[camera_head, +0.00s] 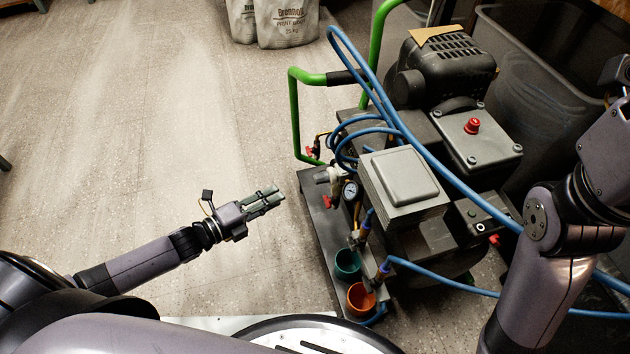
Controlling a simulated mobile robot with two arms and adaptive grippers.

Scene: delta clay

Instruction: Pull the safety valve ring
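The machine is a compressor (402,182) with a grey ribbed box, a black motor and blue hoses. A round pressure gauge (350,190) sits on its left side among small fittings, with red handles (327,201) close by. I cannot make out a safety valve ring for certain; it may be too small or hidden among these fittings. My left gripper (277,195) points right towards the gauge side, apart from the machine, over the floor. Its fingers lie close together, and I cannot tell whether they are shut. No object shows in them. My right arm shows at the right; its gripper is out of view.
Green handle bars (295,115) rise at the machine's left. A green cup (347,262) and an orange cup (360,298) stand at its front. A red button (472,126) tops a grey box. A dark bin (545,80) stands behind. The floor on the left is clear.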

